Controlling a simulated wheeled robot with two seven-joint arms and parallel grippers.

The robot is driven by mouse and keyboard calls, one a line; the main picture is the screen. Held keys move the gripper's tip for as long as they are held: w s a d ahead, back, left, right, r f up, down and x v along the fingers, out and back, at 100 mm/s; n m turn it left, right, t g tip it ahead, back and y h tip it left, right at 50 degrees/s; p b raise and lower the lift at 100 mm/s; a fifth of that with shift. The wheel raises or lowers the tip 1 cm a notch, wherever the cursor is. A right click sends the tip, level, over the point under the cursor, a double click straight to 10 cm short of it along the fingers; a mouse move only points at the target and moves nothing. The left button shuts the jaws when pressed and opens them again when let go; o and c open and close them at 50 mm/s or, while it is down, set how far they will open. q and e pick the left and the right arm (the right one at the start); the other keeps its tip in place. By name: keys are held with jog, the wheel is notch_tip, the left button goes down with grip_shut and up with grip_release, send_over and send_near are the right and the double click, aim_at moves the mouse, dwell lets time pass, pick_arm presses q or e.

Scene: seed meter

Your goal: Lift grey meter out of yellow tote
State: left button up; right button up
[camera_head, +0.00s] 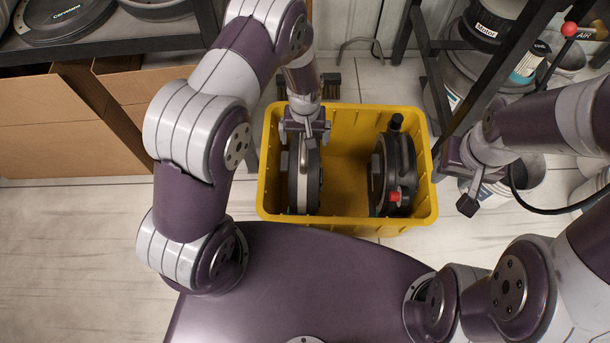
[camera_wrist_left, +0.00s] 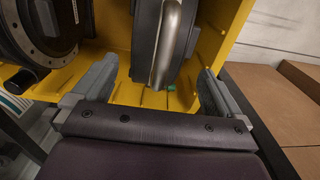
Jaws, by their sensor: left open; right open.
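The yellow tote (camera_head: 345,113) stands on the floor with two round meters upright in it. The grey meter (camera_head: 303,185), with a silver band on its edge, is in the left half. My left gripper (camera_head: 304,140) is at the upper end of this meter, open. In the left wrist view the grey meter (camera_wrist_left: 163,45) shows between and beyond the open fingers, with a gap on each side. The other meter (camera_head: 393,170), dark with a red part, is in the right half. My right gripper (camera_head: 462,187) is open and empty, just outside the tote's right side.
Cardboard boxes (camera_head: 65,125) stand left of the tote under a shelf (camera_head: 135,35). A dark rack (camera_head: 510,60) with buckets is at the right. The tote's walls are close around both meters. Bare floor (camera_head: 75,240) lies at the lower left.

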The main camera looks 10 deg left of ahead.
aim_at(302, 171)
pick_arm(q)
notch_tip(302, 171, down, 6)
jog(key=b, duration=0.3)
jog(key=shift+w+f, duration=0.1)
jog(key=c, duration=1.8)
jog(key=shift+w+r, duration=0.15)
jog(key=shift+r, duration=0.15)
